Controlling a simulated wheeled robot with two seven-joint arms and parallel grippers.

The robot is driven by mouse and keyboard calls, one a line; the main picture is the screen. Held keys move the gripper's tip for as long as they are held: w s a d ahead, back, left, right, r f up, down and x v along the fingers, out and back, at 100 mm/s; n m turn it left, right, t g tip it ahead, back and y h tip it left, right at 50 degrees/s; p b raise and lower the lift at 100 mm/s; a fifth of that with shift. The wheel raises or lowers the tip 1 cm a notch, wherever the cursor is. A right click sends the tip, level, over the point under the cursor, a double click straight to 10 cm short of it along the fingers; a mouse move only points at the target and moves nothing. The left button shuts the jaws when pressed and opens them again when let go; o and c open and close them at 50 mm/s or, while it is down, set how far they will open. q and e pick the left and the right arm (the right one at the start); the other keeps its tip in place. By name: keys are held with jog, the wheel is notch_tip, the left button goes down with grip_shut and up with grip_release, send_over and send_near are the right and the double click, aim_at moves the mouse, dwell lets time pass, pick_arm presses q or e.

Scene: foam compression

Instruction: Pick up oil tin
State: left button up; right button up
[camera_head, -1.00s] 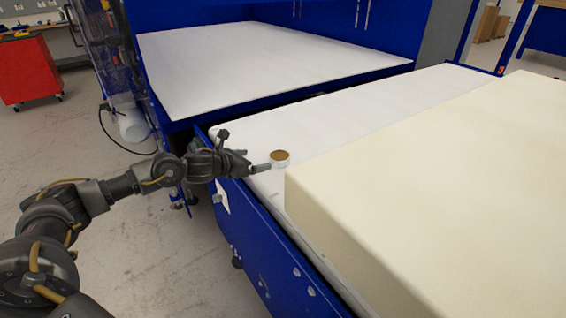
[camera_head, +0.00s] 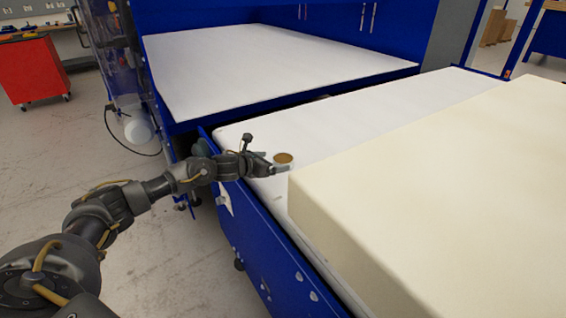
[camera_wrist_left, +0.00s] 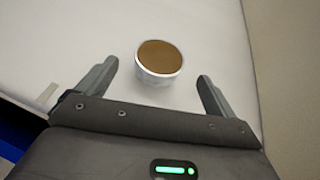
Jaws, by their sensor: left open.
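The oil tin (camera_head: 284,158) is a small round tin with a brown top and a pale metallic side. It stands upright on the white bed near the left edge, beside the foam block. My left gripper (camera_head: 279,166) is open at the tin in the head view and hides much of its side. In the left wrist view the tin (camera_wrist_left: 159,61) lies between and slightly beyond the fingertips of the open gripper (camera_wrist_left: 158,71). A gap shows on each side of it. My right gripper is not in view.
A large cream foam block (camera_head: 450,160) lies just right of the tin on the white bed (camera_head: 350,115). A blue frame side (camera_head: 260,245) runs along the bed's left edge. A white platen (camera_head: 270,70) stands behind. A red cabinet (camera_head: 30,70) is far left.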

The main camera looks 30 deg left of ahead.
aim_at(281, 160)
pick_arm(q)
jog(key=shift+x, duration=1.95)
jog(key=shift+a, duration=0.1)
jog(key=shift+c, duration=0.4)
jog(key=c, duration=1.2)
